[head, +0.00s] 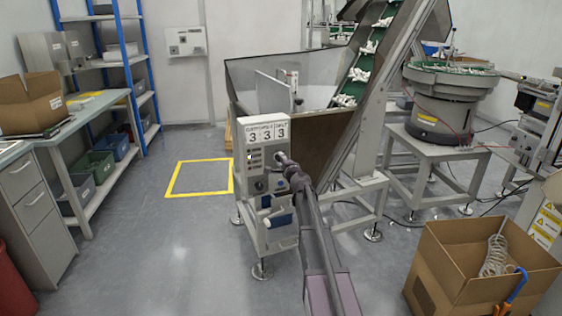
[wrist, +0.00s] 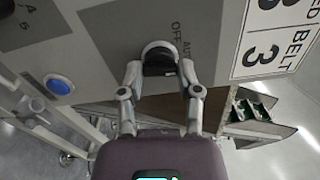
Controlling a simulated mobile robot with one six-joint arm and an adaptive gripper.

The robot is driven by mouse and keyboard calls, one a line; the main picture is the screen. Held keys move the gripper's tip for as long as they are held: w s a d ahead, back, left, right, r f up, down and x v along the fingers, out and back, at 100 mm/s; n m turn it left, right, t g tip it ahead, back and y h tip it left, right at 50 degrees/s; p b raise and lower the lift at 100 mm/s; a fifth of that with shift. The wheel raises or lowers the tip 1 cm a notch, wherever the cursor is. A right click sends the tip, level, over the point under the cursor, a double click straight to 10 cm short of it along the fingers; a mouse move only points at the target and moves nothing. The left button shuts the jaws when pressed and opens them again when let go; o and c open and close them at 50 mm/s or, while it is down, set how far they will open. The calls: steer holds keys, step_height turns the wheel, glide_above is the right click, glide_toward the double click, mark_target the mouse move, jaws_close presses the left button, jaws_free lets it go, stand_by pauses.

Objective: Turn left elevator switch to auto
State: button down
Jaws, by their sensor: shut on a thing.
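The elevator control box (head: 257,183) is a grey panel on the front of the cap elevator. In the wrist view, a round black switch knob (wrist: 159,52) with a pale rim sits on a dark grey label plate (wrist: 172,18) marked OFF and AUTO. My gripper (wrist: 160,72) has one finger on each side of this knob and is shut on it. The head view is too small to show the knob. I cannot tell which mark the knob points at.
A blue button (wrist: 58,84) is on the panel near the knob. A white sign (head: 268,131) with "3 3 3" tops the box. The hopper (head: 290,75) stands behind. An open carton (head: 470,275) is at lower right. Floor at left is clear.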

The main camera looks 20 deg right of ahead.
steer(key=shift+n, duration=0.7)
steer(key=shift+w, duration=0.1)
steer(key=shift+c, duration=1.5)
jaws_free()
steer(key=s, duration=1.2)
steer(key=shift+a, duration=0.25)
